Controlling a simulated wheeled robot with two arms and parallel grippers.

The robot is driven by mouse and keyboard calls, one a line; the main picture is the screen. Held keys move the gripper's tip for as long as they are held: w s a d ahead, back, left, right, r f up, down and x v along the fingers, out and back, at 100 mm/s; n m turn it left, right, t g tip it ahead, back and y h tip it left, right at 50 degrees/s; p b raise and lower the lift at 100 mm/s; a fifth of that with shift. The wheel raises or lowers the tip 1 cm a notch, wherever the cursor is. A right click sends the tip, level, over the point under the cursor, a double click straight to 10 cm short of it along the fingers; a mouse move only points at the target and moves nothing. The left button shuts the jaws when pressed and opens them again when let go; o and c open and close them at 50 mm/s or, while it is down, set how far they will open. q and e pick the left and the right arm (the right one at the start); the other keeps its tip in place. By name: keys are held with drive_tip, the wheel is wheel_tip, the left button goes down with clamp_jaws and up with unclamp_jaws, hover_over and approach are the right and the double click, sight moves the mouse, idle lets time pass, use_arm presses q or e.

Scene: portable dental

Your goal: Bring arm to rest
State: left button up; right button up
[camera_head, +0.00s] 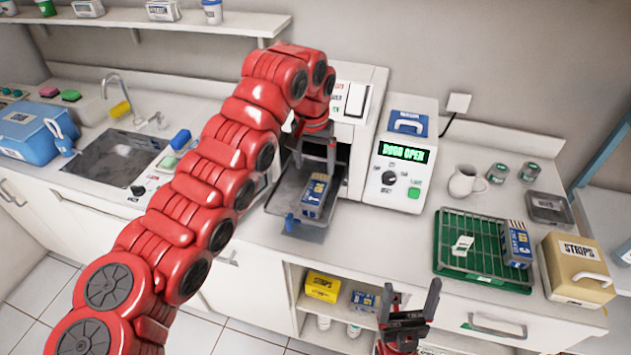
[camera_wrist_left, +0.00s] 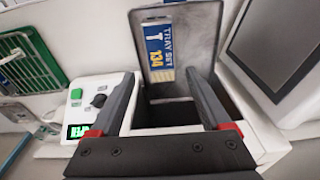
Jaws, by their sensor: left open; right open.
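My left arm is red and reaches across the head view from the lower left. Its left gripper (camera_head: 316,150) is open and empty, just in front of the open white machine and above the back of its pulled-out metal tray (camera_head: 272,206). In the left wrist view the open fingers (camera_wrist_left: 165,105) point toward that tray. A blue and white box (camera_head: 315,193) labelled TRAY SET lies on the tray, ahead of the fingers and apart from them; it also shows in the left wrist view (camera_wrist_left: 160,52). My right gripper (camera_head: 408,308) is open and empty, low before the counter front.
The control box (camera_head: 400,165) reads DOOR OPEN. To the right are a green mat with a wire rack (camera_head: 455,262), another blue box (camera_head: 516,243), a STRIPS box (camera_head: 577,268) and a pitcher (camera_head: 466,183). A sink (camera_head: 112,158) is left. An open shelf lies under the counter.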

use_arm(q)
drive_tip(key=shift+s+r, duration=0.1)
drive_tip(key=shift+r, duration=0.6)
